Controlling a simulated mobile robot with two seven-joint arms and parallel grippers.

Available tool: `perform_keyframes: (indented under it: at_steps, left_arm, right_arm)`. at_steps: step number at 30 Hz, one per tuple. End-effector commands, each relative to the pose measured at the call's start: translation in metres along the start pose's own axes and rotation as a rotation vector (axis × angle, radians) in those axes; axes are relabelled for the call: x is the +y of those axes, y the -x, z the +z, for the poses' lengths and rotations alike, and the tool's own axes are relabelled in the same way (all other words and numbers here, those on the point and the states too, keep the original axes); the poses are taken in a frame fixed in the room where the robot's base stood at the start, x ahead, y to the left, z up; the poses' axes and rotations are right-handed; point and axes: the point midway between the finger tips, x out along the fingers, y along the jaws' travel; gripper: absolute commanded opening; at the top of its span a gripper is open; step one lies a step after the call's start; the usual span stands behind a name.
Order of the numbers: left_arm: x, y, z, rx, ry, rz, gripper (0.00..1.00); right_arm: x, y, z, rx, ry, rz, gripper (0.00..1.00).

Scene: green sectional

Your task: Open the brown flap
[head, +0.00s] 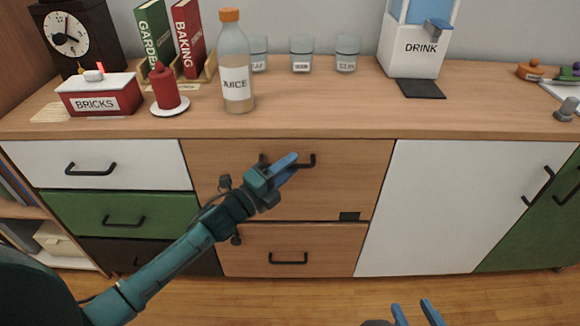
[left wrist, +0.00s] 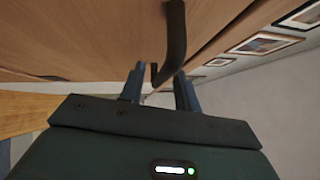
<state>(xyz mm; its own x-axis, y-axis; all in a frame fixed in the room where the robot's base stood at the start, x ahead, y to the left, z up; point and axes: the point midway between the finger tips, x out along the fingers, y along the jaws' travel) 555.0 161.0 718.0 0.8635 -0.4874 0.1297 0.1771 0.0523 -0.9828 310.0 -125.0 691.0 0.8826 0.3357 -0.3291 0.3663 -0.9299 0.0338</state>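The brown flap (head: 300,195) is the upper wood-coloured panel in the middle of the sideboard, and it is closed. Its black handle (head: 312,161) runs along its top edge, partly hidden by my left gripper. My left gripper (head: 288,168) is at this handle with its blue fingers apart. In the left wrist view the handle (left wrist: 175,40) reaches down into the space between the fingers (left wrist: 160,90); a gap shows, and I cannot tell if either finger touches it. My right gripper (head: 416,314) shows at the bottom edge, fingers apart and empty.
A brown drawer (head: 330,245) lies below the flap. A white drawer (head: 150,165) and a white door (head: 450,210) flank it. On the top stand a juice bottle (head: 235,60), a red candle (head: 163,88), several glasses and a drink dispenser (head: 415,50).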

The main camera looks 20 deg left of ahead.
Motion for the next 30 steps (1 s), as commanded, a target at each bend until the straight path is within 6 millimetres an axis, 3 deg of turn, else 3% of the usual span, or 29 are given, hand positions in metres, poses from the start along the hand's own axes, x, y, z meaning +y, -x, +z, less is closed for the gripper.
perform_keyframes:
  at_steps: [4,13,24,30]
  left_arm:
    - [0.0003,-0.0092,-0.0002,0.000,0.000,0.001,0.32]
    - [0.0002,-0.0103,-0.0003,0.000,0.000,0.001,0.32]
    - [0.0002,-0.0101,-0.0002,0.000,0.000,0.001,0.01]
    - [0.0002,-0.0100,-0.0002,0.000,0.000,0.001,0.00]
  right_arm:
    - [-0.0006,-0.0006,0.0015,-0.002,0.003,-0.001,0.36]
    - [-0.0009,-0.0008,0.0015,-0.002,0.004,-0.002,0.36]
    - [-0.0009,-0.0011,0.0013,-0.002,0.005,-0.003,0.36]
    - [-0.0008,-0.0011,0.0014,-0.002,0.006,-0.003,0.36]
